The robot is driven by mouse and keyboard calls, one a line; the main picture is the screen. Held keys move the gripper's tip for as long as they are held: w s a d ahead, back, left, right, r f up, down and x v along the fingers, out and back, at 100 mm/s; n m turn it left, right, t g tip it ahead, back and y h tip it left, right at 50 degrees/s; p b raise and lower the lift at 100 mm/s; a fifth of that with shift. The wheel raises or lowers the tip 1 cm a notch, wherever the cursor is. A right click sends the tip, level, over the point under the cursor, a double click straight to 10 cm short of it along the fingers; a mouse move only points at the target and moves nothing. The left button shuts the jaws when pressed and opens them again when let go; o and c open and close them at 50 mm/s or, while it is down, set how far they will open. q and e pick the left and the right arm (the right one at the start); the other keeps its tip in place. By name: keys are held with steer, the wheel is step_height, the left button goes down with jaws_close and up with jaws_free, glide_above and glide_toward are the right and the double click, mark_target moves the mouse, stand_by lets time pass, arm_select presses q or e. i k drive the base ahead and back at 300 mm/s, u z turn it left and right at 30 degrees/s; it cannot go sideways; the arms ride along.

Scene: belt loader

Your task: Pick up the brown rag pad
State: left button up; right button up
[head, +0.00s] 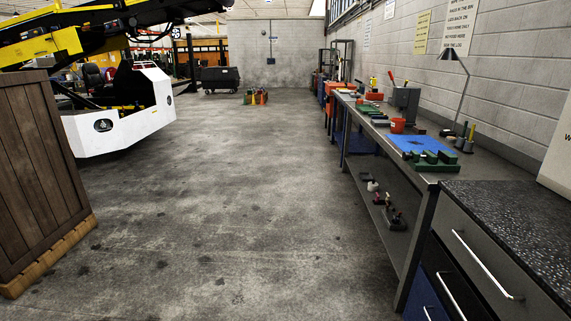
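I cannot make out a brown rag pad for certain in the head view. The grey workbench (477,170) along the right wall holds several small items, some too small to tell. A blue mat (408,141) lies on it, with a green block-like holder (431,161) at its near edge. A small red container (397,125) stands behind the mat. Neither of my grippers is in view.
A dark speckled cabinet top (510,222) is at the near right. A desk lamp (466,95) stands on the bench. A large wooden crate (40,170) and a white-and-yellow machine (120,115) are at the left. The concrete floor (230,220) between is clear.

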mark_target(419, 130)
steer(key=u, duration=0.2)
steer(key=i, duration=4.2)
steer(key=z, duration=1.75)
steer(key=i, duration=1.05)
steer(key=z, duration=1)
